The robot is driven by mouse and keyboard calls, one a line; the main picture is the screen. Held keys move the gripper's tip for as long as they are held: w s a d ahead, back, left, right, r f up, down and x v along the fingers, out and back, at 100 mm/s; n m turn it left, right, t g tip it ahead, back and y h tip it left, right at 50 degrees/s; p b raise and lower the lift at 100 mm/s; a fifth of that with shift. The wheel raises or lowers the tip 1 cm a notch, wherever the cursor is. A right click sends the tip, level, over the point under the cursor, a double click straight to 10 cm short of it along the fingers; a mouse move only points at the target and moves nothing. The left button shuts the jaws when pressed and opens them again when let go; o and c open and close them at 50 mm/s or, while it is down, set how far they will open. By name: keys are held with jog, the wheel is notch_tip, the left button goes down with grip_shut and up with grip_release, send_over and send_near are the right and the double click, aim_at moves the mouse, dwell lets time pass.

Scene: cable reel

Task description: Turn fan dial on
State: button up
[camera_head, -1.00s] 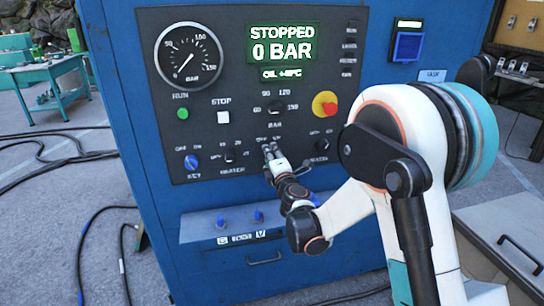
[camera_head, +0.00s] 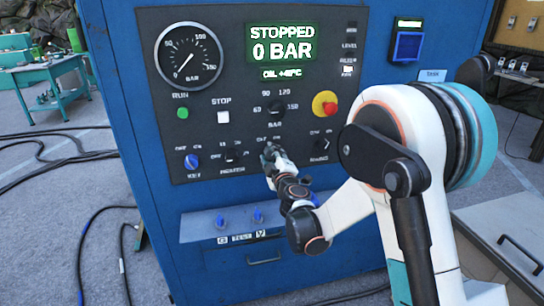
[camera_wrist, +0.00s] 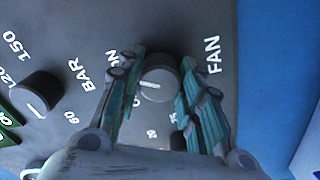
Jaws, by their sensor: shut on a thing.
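The fan dial (camera_wrist: 157,84) is a dark round knob with a light face and a white pointer line, beside the FAN lettering. In the wrist view the line lies roughly level across the picture, and an ON label shows to its left. My gripper (camera_wrist: 158,68) has its two green-lined fingers on either side of the knob, shut on it. In the head view my gripper (camera_head: 270,152) reaches the lower middle of the dark control panel (camera_head: 190,105) and hides the dial.
The panel sits on a blue cabinet (camera_head: 150,250). The display (camera_head: 282,44) reads STOPPED, 0 BAR.

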dwell(0.5)
jog(key=o, duration=1.1)
jog(key=shift+c, duration=0.2)
jog(key=shift+s, duration=0.15)
jog(key=v, duration=1.1)
jog(key=shift+s+d, duration=0.2)
jog(key=shift+s, duration=0.15)
